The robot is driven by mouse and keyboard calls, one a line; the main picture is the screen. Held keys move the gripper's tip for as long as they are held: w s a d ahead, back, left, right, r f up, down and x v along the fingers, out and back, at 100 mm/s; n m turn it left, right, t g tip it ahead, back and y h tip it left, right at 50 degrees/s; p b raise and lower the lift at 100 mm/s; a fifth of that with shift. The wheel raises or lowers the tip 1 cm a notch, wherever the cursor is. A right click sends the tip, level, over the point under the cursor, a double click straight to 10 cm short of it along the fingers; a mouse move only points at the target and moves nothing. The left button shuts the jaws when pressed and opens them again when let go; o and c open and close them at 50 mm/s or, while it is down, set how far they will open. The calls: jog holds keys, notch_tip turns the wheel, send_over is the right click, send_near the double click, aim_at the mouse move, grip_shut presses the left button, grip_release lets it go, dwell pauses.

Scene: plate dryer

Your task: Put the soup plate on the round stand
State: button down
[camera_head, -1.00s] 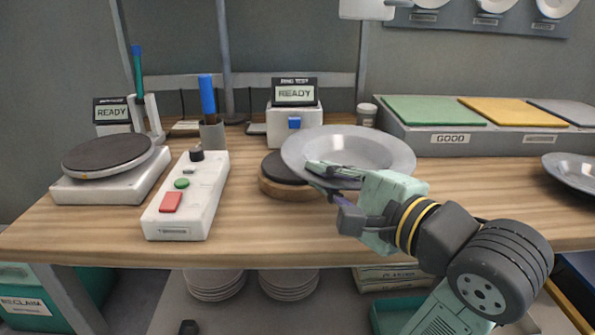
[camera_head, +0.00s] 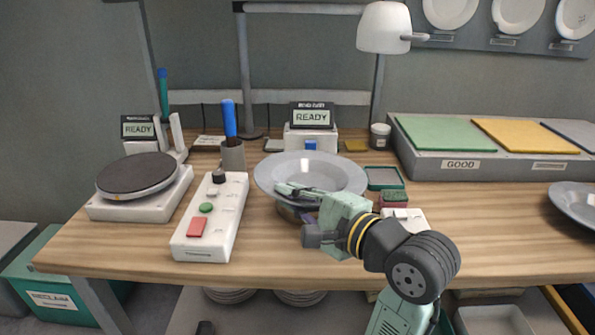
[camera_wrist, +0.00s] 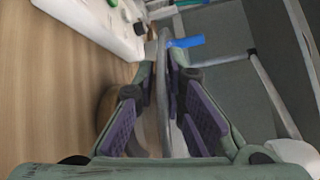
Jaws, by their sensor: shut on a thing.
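The soup plate (camera_head: 325,172) is a wide grey plate with a broad rim, held roughly level above the table. My gripper (camera_head: 286,189) is shut on its near rim. In the wrist view the plate (camera_wrist: 163,110) shows edge-on between the fingers (camera_wrist: 164,68). The round stand (camera_head: 287,212), wooden with a dark top in the earlier view, is almost wholly hidden under the plate now. The plate appears over it; whether they touch I cannot tell.
A white control box (camera_head: 210,220) with red and green buttons stands left of the plate. A dark round disc on a white base (camera_head: 138,174) is further left. A blue-topped holder (camera_head: 232,155) and READY display (camera_head: 311,117) stand behind. A sorting rack (camera_head: 460,165) is right.

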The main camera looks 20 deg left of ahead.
aim_at(286, 171)
jog(key=w+a, duration=0.1)
jog(key=w, duration=0.4)
jog(key=w+a+f+p, duration=0.1)
jog(key=w, duration=0.2)
jog(key=shift+w+a, duration=0.15)
jog(key=shift+a, duration=0.15)
jog(key=shift+w+f+p, duration=0.15)
jog(key=shift+f+p, duration=0.05)
jog(key=shift+f, duration=0.7)
jog(key=shift+w+f+p, duration=0.1)
jog(key=shift+f+p, duration=0.05)
jog(key=shift+f, duration=0.75)
jog(key=c, duration=1.7)
grip_release()
jog(key=shift+o, duration=0.2)
